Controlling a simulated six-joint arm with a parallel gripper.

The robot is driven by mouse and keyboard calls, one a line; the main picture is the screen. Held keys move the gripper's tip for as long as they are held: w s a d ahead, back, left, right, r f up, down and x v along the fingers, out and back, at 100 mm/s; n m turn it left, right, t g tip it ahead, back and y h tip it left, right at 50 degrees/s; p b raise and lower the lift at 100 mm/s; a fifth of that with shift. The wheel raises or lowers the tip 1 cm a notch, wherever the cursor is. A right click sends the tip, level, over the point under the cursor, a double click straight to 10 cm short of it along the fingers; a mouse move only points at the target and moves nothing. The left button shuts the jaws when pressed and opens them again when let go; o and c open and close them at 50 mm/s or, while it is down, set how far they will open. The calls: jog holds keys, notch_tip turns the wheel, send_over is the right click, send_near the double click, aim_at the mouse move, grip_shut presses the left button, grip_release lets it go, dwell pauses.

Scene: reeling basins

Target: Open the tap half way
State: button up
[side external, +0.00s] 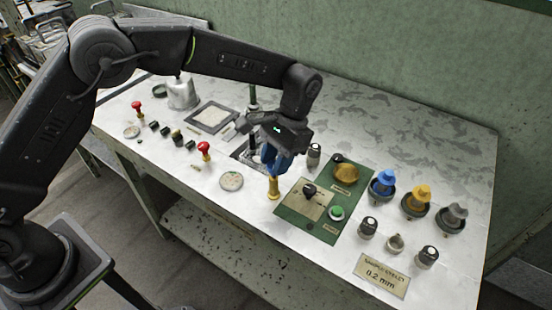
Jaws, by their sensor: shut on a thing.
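My gripper (274,162) points down over the middle of the table and is shut on the top of a small upright brass tap (273,188). Blue parts show at the gripper's end; I cannot tell whether they are all fingers or partly the tap's handle. The tap's brass lower body and foot show below the fingers, standing on the table just left of a green panel. The gripper hides the tap's top, so its opening angle cannot be read.
Right of the tap is the green panel (322,232) with a black knob (309,191), a green button (336,213) and a brass dome (346,173).

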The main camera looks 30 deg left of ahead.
jog(key=shift+a+n+h, duration=0.1)
jog(key=shift+n+h, duration=0.5)
jog(key=shift+n, duration=0.8)
jog(key=o, duration=0.9)
jog(key=shift+r, duration=0.15)
jog(key=shift+v, duration=6.8)
jog(key=shift+w, duration=0.1)
